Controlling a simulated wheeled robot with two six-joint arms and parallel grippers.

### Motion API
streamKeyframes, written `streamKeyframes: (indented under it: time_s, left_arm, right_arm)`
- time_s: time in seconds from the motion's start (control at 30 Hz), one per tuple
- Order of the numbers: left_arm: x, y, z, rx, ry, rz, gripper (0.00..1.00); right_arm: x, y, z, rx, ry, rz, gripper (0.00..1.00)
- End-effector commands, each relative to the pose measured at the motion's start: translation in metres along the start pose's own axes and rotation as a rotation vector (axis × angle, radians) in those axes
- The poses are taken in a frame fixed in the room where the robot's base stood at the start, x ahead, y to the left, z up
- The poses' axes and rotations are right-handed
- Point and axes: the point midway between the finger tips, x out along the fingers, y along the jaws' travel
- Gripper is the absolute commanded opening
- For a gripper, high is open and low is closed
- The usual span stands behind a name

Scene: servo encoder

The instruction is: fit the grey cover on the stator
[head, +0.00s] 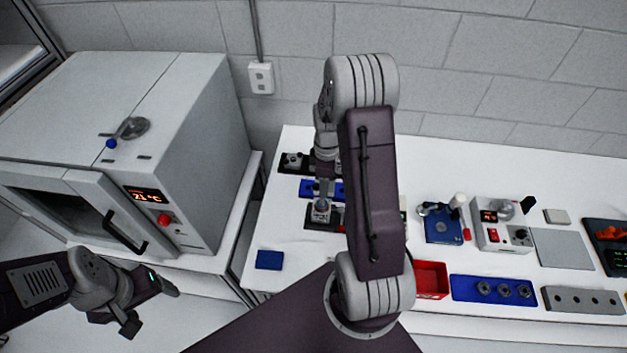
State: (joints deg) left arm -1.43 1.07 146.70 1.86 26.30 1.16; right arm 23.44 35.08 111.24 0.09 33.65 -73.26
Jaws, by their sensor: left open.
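My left gripper (150,307) is at the lower left, in front of the oven, open with nothing between its fingers. My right arm crosses the middle of the head view. My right gripper (325,186) points down at the table, small and partly hidden by the arm; its jaw state is unclear. Just below it, a small grey and blue part (320,212), perhaps the stator, sits on a dark fixture (313,225). Whether they touch is unclear. I cannot single out the grey cover for certain.
A grey oven (205,130) stands left. A blue block (269,260) lies at the table's (285,220) front left. To the right are a red bin (430,278), a blue tray (465,291) with several dark rings, a grey holed block (583,300) and an instrument box (505,235).

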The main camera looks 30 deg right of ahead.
Motion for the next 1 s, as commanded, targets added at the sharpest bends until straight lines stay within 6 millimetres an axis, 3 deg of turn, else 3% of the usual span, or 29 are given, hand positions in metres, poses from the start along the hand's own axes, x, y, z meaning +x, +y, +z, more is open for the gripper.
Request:
streamKeyframes:
  time_s: [0.27, 0.53, 0.63, 1.0]
  left_arm:
    - [0.014, 0.000, 0.001, 0.000, 0.000, 0.000, 0.76]
    - [0.047, -0.001, 0.005, 0.000, 0.000, 0.000, 0.76]
    - [0.040, -0.001, 0.004, 0.000, 0.000, 0.000, 0.76]
    - [0.041, -0.001, 0.004, 0.000, 0.001, 0.000, 0.76]
  right_arm:
    - [0.015, 0.000, -0.001, -0.002, 0.000, 0.000, 0.09]
    - [0.052, -0.001, -0.001, -0.002, 0.000, -0.001, 0.09]
    - [0.045, 0.000, -0.001, -0.002, 0.000, 0.000, 0.09]
    - [0.049, -0.001, -0.002, -0.003, 0.000, 0.001, 0.09]
